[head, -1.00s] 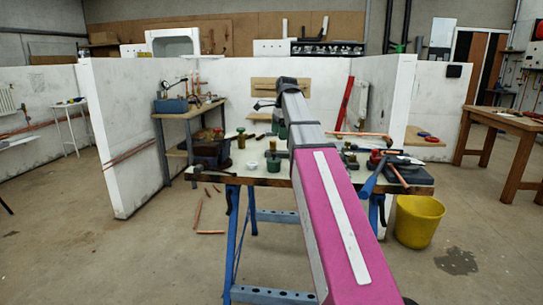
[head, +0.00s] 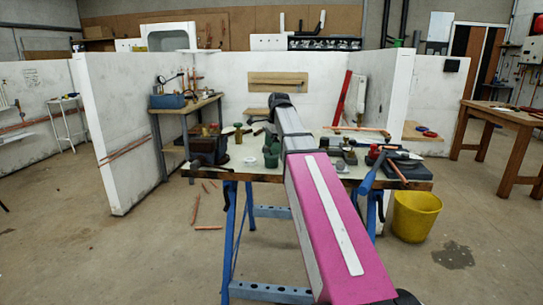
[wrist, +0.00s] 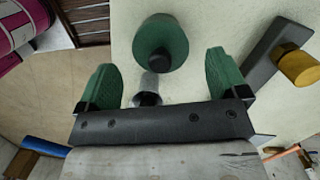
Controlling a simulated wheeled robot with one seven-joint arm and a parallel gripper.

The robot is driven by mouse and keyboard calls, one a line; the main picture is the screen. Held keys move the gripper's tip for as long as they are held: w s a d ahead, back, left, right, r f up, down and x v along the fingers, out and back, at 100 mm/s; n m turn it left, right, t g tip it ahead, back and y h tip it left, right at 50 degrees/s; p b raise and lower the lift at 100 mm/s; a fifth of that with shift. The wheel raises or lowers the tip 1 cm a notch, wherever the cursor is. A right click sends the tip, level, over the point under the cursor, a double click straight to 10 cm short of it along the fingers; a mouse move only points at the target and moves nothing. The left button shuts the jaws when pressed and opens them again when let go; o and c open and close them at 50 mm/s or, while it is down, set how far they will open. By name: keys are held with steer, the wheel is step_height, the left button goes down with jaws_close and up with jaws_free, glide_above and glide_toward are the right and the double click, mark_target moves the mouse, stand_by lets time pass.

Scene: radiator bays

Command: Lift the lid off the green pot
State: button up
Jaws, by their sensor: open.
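The green pot (head: 271,161) stands on the workbench, close to its front edge. In the wrist view a round green top (wrist: 163,38) shows just beyond my fingertips, with a dark spot and a short grey stem near its lower edge; I cannot tell lid from body clearly. My gripper (wrist: 162,68) is open, its two green fingers wide apart, with nothing held between them. In the head view my arm hangs over the bench and the gripper is close above the pot, partly blending with it.
A white tin (head: 249,160) stands left of the pot. A brass cylinder (wrist: 298,67) lies to the right in the wrist view. A vise (head: 208,147) sits on the bench's left end. Pipes and tools crowd its right end. A yellow bucket (head: 415,215) stands on the floor.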

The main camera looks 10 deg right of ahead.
step_height(320, 180, down, 2)
steer(key=shift+a+f, duration=0.15)
steer(key=shift+f, duration=0.05)
steer(key=c, duration=0.9)
steer(key=shift+r, duration=0.2)
